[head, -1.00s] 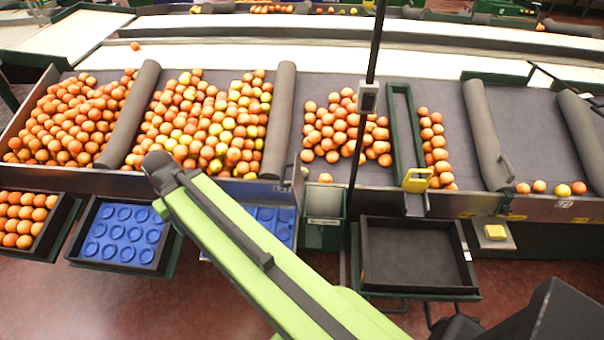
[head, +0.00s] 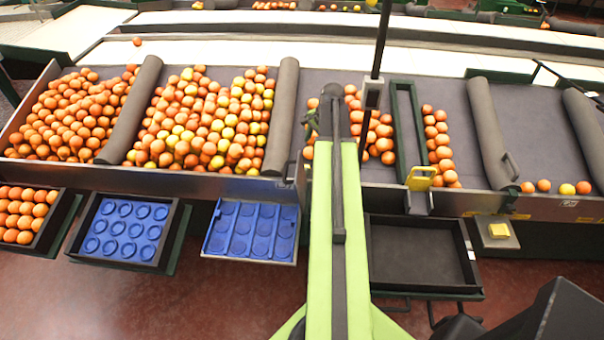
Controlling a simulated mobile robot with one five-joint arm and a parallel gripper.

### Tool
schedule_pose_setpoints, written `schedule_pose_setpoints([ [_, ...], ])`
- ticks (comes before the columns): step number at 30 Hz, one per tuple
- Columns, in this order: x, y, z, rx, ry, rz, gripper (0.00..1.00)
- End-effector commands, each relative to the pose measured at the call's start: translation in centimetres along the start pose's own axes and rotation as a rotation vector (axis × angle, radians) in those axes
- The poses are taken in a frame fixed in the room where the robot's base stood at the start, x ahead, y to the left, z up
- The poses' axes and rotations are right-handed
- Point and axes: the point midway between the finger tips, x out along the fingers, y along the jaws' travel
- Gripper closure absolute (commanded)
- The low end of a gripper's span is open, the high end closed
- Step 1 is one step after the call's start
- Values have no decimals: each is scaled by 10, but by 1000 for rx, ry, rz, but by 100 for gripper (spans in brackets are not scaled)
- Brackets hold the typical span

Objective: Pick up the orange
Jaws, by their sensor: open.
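Many oranges lie in the sorting bins. A group of oranges (head: 383,140) in the middle bin shows on both sides of my arm. A mixed pile of oranges and yellower fruit (head: 205,120) fills the bin to the left, and another pile of oranges (head: 75,115) fills the far-left bin. My arm reaches up over the left part of the middle bin. My gripper (head: 312,123) shows only as dark parts at the arm's end, open, above or beside those oranges; its fingertips are mostly hidden.
Grey padded dividers (head: 282,115) separate the bins. A thin dark post (head: 378,60) stands right of my arm. Below the bins are an empty black tray (head: 420,245), blue dimpled trays (head: 250,232) and a crate of oranges (head: 22,212). The bin at right (head: 540,140) is mostly bare.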

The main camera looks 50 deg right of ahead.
Motion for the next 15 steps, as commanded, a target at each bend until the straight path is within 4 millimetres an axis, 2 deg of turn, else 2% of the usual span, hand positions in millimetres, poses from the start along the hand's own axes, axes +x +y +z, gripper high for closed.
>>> schedule_pose_setpoints([
  [5,18,2,-2,0,0,1,44],
  [15,92,6,-6,5,2,1,44],
])
